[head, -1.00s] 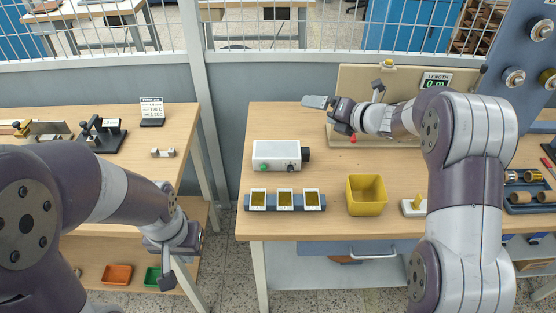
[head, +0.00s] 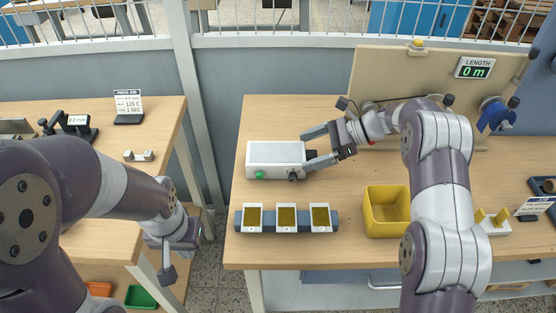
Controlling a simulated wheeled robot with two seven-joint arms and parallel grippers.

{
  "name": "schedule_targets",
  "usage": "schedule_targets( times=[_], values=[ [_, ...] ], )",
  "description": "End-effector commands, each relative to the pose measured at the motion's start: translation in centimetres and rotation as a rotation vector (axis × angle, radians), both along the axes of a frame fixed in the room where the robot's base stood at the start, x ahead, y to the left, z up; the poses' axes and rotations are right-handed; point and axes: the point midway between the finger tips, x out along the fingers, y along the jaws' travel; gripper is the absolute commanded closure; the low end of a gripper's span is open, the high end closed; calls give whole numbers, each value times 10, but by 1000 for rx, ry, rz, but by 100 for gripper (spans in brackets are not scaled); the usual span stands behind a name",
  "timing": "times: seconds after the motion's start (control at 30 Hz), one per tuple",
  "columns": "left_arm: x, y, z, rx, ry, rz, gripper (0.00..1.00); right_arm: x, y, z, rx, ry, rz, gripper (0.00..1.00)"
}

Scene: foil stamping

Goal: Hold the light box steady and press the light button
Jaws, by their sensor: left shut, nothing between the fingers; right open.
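The light box (head: 275,152) is a white box with a green button (head: 259,175) at the left of its front face. It has a dark knob at the front right and a black cylinder on its right end. My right gripper (head: 306,151) is open at the right end, its fingers on either side of the black part. I cannot tell whether the fingers touch it. My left gripper (head: 168,277) is shut and empty, low at the left table's right edge, well away from the box.
A blue rack with three gold-faced cards (head: 286,218) stands in front of the box. A yellow bin (head: 386,212) is to its right. A beige panel with a length display (head: 475,67) stands behind. A gap separates the left table (head: 90,220) from this one.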

Motion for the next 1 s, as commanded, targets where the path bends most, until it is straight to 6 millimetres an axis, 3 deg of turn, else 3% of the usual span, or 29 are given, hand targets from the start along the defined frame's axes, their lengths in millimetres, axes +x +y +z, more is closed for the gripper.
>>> schedule_targets(
  times=[0.17, 0.23, 0.4, 0.77, 0.83, 1.0],
  values=[
    [0, 0, 6, 0, 0, 0, 100, -1, 31, -16, -1, 4, 3, 0],
    [0, 0, -14, 0, -1, 0, 100, -1, 42, -30, -1, 1, 3, 0],
    [0, 0, -26, 0, 0, 0, 100, -1, 59, -38, -3, 3, 1, 0],
    [0, 0, -28, 0, 0, 0, 100, -2, 65, -40, -4, 10, 1, 0],
    [0, 0, -28, 0, 0, 0, 100, -2, 65, -40, -4, 10, 1, 16],
    [0, 0, -28, 0, 0, 0, 100, -2, 65, -40, -4, 11, 1, 17]
  ],
)
